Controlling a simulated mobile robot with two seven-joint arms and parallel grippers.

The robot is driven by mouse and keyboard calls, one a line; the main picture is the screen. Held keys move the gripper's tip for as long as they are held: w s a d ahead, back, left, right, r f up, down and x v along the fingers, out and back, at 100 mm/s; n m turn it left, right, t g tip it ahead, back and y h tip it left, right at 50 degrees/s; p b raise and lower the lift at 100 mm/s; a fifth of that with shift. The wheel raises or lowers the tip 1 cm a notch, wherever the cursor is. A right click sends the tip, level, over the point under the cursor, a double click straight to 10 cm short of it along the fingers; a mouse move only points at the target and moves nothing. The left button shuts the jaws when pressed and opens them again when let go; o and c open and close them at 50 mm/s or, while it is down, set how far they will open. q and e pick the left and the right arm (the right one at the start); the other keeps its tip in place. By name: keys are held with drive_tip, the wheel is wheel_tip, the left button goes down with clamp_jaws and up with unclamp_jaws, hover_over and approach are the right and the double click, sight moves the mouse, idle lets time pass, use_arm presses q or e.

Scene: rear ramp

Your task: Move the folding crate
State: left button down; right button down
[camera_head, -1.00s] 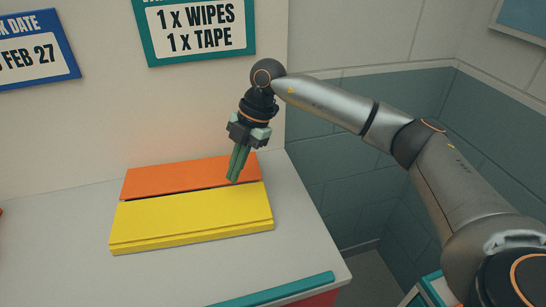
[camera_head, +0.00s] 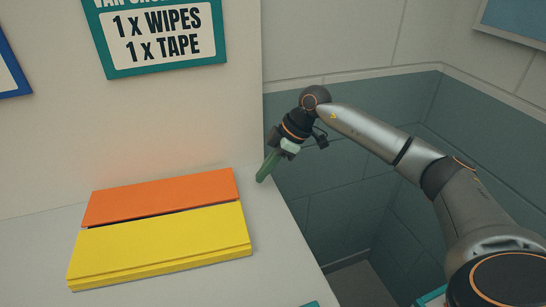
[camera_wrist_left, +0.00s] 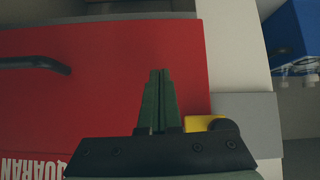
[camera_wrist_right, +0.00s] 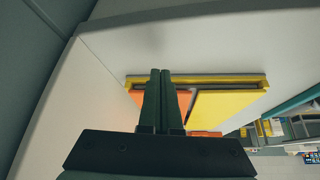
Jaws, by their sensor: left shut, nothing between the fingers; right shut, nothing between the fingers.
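A flat thing with an orange panel (camera_head: 160,197) and a yellow panel (camera_head: 160,243) lies on the pale worktop; it looks like the folding crate, folded down. It also shows in the right wrist view, with its yellow panel (camera_wrist_right: 225,110) beyond my fingers. My right gripper (camera_head: 264,178) is shut and empty, apart from the panels, to their right near the worktop's right edge. My left gripper (camera_wrist_left: 158,75) is shut and empty in the left wrist view, in front of a red panel (camera_wrist_left: 100,90) with a dark handle. The left gripper is outside the head view.
The worktop (camera_head: 270,250) is bare to the right of the panels and ends at a drop. A teal sign (camera_head: 160,35) reading "1 x wipes, 1 x tape" hangs on the wall behind. A blue box (camera_wrist_left: 293,40) shows at upper right in the left wrist view.

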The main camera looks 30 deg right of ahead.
drive_tip(key=shift+x, duration=1.1)
drive_tip(key=shift+w+a+r, duration=0.1)
drive_tip(key=shift+w+a, duration=0.2)
drive_tip(key=shift+a, duration=0.3)
drive_tip(key=shift+w+a, duration=0.35)
drive_tip(key=shift+a, duration=0.2)
drive_tip(key=shift+w+a+p, duration=0.3)
drive_tip(key=shift+w+a, duration=0.05)
drive_tip(key=shift+a, duration=0.25)
